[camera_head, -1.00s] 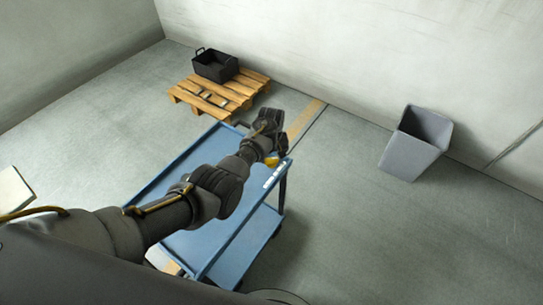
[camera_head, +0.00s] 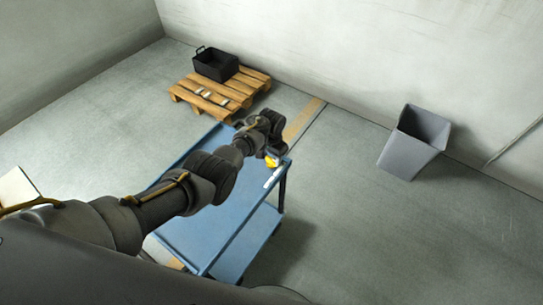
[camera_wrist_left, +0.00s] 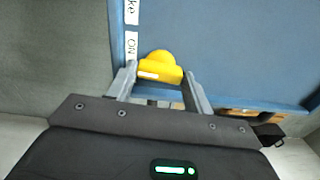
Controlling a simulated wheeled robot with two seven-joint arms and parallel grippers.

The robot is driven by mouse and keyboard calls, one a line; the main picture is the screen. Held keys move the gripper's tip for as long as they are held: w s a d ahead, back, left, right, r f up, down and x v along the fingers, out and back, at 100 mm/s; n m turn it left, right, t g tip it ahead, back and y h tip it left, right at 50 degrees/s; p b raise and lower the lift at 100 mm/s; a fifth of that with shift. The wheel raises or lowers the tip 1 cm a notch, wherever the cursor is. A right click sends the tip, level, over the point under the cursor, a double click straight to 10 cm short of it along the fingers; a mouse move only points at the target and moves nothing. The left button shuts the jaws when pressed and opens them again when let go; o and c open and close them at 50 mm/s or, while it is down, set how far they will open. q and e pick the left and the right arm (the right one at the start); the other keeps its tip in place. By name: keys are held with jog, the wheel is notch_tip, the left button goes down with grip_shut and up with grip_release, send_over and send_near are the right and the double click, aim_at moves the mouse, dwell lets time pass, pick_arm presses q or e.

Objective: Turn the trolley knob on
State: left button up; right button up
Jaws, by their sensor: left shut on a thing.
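The blue trolley (camera_head: 197,232) stands under my left arm. The yellow knob (camera_head: 271,161) sits at its far right corner, beside a white label strip (camera_head: 272,179). In the left wrist view the knob (camera_wrist_left: 160,65) has a rounded top and a bar with a white mark towards its left end. An "ON" label (camera_wrist_left: 131,45) is just up and left of it; another label (camera_wrist_left: 131,12), partly cut off, ends in "ke". My left gripper (camera_wrist_left: 160,82) is shut on the knob, one finger at each end of the bar; it also shows in the head view (camera_head: 268,150). My right gripper is out of view.
A wooden pallet (camera_head: 245,85) with a black crate (camera_head: 216,66) stands behind the trolley. A grey bin (camera_head: 410,155) stands to the right by the wall. The floor between trolley and bin is clear.

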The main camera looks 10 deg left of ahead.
pick_arm(q)
jog(key=m, duration=0.4)
jog(key=shift+m, duration=1.9)
jog(key=shift+d, duration=0.1)
jog(key=o, duration=0.7)
jog(key=shift+r, duration=0.1)
